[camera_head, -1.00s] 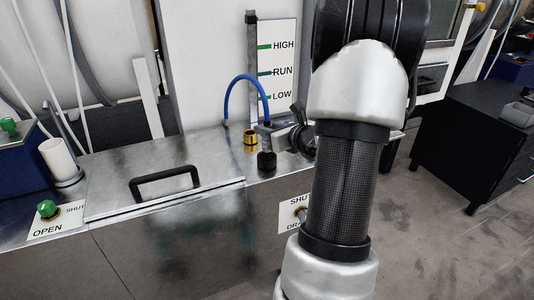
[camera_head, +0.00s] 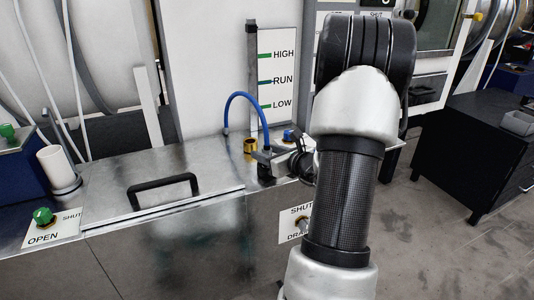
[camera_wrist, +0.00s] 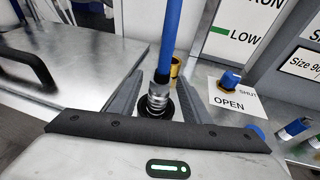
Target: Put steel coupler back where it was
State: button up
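The steel coupler (camera_wrist: 157,100) is a ribbed silver fitting at the lower end of a blue hose (camera_wrist: 170,42); the hose (camera_head: 240,95) arches up from the machine top in the head view. My gripper (camera_wrist: 160,88) has one finger on each side of the coupler and appears shut on it. A dark round socket (camera_wrist: 170,108) lies directly beneath; whether the coupler is fully seated is hard to tell. In the head view my gripper (camera_head: 270,160) is low over the machine top and hides the coupler.
A brass fitting (camera_head: 250,146) stands just behind the gripper. A blue knob (camera_wrist: 230,79) on an OPEN/SHUT plate is close to the right. A black lid handle (camera_head: 163,190), green knob (camera_head: 43,216) and white cup (camera_head: 57,168) are to the left. A level gauge (camera_head: 278,80) stands behind.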

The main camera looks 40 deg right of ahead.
jog(key=shift+r+p, duration=0.3)
jog(key=p+v, duration=0.1)
jog(key=v, duration=1.1)
jog(key=shift+f, duration=0.1)
